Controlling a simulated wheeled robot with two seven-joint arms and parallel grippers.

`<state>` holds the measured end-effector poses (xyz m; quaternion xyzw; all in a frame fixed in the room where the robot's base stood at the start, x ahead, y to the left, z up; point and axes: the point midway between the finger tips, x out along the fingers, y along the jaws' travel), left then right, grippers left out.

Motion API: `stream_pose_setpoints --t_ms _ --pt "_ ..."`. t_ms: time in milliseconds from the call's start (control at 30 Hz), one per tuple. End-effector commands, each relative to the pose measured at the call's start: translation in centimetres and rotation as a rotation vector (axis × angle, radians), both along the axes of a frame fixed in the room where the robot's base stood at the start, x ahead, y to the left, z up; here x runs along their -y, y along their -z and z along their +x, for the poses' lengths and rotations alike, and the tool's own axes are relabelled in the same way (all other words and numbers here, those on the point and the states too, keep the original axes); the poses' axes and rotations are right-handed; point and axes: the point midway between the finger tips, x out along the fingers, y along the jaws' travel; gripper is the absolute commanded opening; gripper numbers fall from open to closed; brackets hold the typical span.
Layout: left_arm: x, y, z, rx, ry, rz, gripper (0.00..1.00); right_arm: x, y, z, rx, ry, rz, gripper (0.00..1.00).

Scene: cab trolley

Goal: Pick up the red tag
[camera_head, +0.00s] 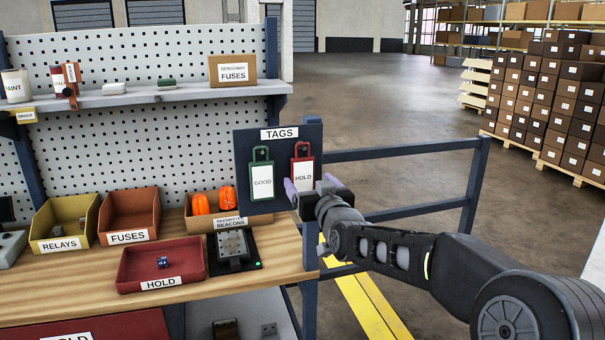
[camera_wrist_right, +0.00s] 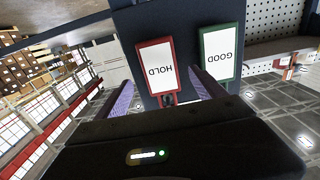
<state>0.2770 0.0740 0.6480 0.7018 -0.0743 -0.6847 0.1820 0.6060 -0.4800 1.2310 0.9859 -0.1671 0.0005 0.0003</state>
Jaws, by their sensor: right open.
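The red tag (camera_head: 302,172), with a white HOLD label, hangs on the dark TAGS board (camera_head: 243,148) to the right of a green GOOD tag (camera_head: 262,175). My right gripper (camera_head: 310,186) is open in front of the lower part of the red tag and hides some of it. In the right wrist view the red tag (camera_wrist_right: 156,66) appears upside down, between and just beyond the two purple fingers. The green tag (camera_wrist_right: 219,54) is beside it, past the right finger. Whether the fingers touch the red tag I cannot tell. My left gripper is not in view.
The wooden bench (camera_head: 75,305) holds a yellow RELAYS bin (camera_head: 58,241), a brown FUSES bin (camera_head: 128,235), a red HOLD tray (camera_head: 160,280), a beacons box (camera_head: 230,220) and a black device (camera_head: 234,265). A blue rail (camera_head: 400,150) runs behind my right arm.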

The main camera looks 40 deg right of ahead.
Motion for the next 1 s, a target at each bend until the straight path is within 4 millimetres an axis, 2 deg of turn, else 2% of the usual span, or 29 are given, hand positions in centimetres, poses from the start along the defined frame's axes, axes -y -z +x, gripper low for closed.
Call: stream_pose_setpoints --t_ms 133,300,933,1000 --pt "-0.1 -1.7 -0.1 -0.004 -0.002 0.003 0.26 0.5 -0.3 2.1 -0.004 -0.001 0.0 0.8" --pt "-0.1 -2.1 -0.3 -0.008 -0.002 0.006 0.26 1.1 -0.1 3.8 -0.002 0.0 0.001 0.8" --pt "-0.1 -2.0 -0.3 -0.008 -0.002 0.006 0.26 1.2 0.0 3.9 -0.001 0.0 0.0 0.8" --pt "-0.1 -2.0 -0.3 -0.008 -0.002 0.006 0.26 1.2 0.0 3.9 -0.001 0.0 0.0 0.74"
